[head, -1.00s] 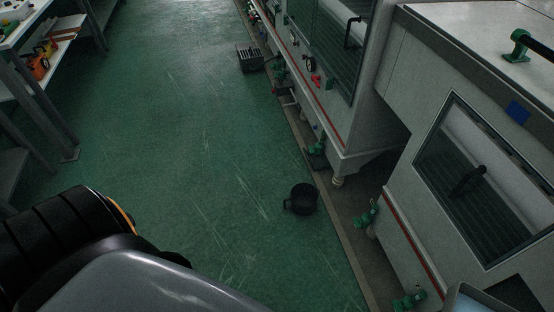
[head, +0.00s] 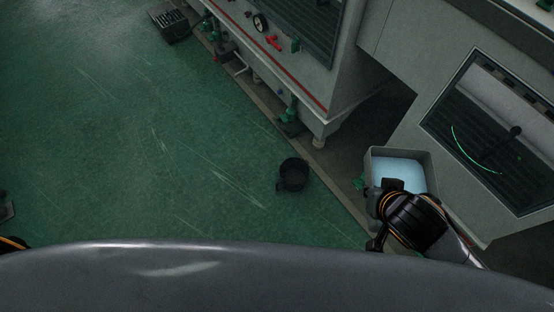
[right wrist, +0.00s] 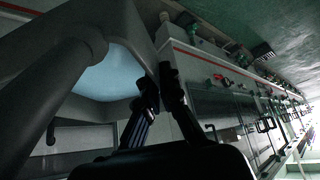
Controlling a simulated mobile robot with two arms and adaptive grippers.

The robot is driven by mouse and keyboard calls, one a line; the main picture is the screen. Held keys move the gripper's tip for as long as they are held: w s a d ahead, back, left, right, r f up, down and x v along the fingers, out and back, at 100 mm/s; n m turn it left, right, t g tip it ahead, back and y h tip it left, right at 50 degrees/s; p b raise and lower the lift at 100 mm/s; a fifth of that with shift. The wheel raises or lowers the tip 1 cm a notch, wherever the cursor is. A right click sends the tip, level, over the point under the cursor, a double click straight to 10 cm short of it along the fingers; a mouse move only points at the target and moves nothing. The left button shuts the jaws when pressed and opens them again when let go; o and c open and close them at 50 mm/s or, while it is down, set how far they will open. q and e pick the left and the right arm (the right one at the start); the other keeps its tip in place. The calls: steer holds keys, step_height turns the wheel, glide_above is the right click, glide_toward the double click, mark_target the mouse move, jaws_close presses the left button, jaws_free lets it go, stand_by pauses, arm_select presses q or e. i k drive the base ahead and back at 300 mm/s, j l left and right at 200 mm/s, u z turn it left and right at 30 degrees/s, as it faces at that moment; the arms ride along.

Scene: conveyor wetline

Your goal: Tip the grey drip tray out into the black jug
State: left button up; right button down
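The grey drip tray (head: 429,163) is at the right in the head view, held up beside the machine, with pale blue liquid in it. My right gripper (head: 391,186) is at its near wall. In the right wrist view the tray (right wrist: 134,42) fills the upper left, and the dark fingers of my right gripper (right wrist: 160,88) close on its wall at the corner. The tray looks about level. The black jug (head: 293,174) stands upright on the green floor, left of the tray and apart from it.
A grey machine with a dark window (head: 490,130) stands at the right. Another machine with a red stripe (head: 290,83) and green valves (head: 290,113) runs along the back. A dark crate (head: 170,25) sits on the floor at upper left. The floor left of the jug is clear.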

mark_target(294, 171)
steer(key=i+j, duration=0.2)
steer(key=j, duration=0.15)
steer(key=i+j, duration=0.2)
steer(key=j, duration=0.2)
steer(key=i+j, duration=0.15)
steer(key=j, duration=0.2)
steer(key=i+j, duration=0.2)
steer(key=j, duration=0.2)
